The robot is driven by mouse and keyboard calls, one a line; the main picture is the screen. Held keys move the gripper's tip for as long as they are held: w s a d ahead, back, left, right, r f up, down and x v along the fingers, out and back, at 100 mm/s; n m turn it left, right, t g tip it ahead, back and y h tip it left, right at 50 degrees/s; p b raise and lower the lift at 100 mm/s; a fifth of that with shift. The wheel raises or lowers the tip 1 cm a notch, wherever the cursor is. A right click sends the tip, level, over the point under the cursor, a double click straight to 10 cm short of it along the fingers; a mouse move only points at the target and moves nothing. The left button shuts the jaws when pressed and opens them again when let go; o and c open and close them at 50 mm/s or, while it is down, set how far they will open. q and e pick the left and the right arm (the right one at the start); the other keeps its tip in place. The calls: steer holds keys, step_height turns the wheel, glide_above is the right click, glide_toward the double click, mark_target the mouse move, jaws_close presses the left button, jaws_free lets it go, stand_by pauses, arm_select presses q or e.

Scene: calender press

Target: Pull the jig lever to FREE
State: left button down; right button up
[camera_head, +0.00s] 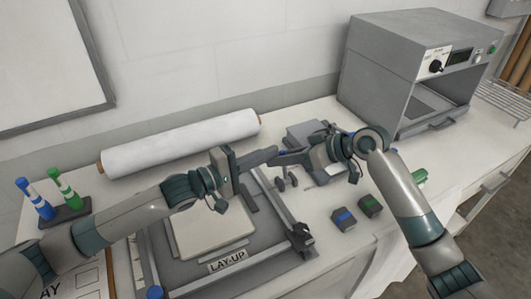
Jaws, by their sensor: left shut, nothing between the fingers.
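The jig (190,277) is a dark grey frame marked LAY-UP on the table, with a pale square plate (205,235) in it. A blue knob (154,293) stands at its front left corner, and a dark clamp-like part (301,238) sits at its right corner. I cannot tell which part is the lever, and no FREE mark is readable. My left gripper (270,155) is shut and empty above the jig's back edge, pointing right. My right gripper (284,157) points left, its fingertips close to the left one's; its finger gap is unclear.
A white roll (180,142) lies behind the jig. Blue and green striped posts (66,190) stand at left. A grey press (415,65) stands at back right. Two small dark blocks, one blue-marked (344,218) and one green-marked (370,205), sit right of the jig. A grey device (306,132) is partly hidden.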

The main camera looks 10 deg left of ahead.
arm_select(q)
steer(key=shift+s+d+f, duration=0.15)
steer(key=shift+f, duration=0.15)
steer(key=shift+d, duration=0.15)
arm_select(e)
steer(key=v, duration=0.8)
steer(key=shift+d, duration=0.2)
arm_select(q)
steer(key=shift+r, duration=0.1)
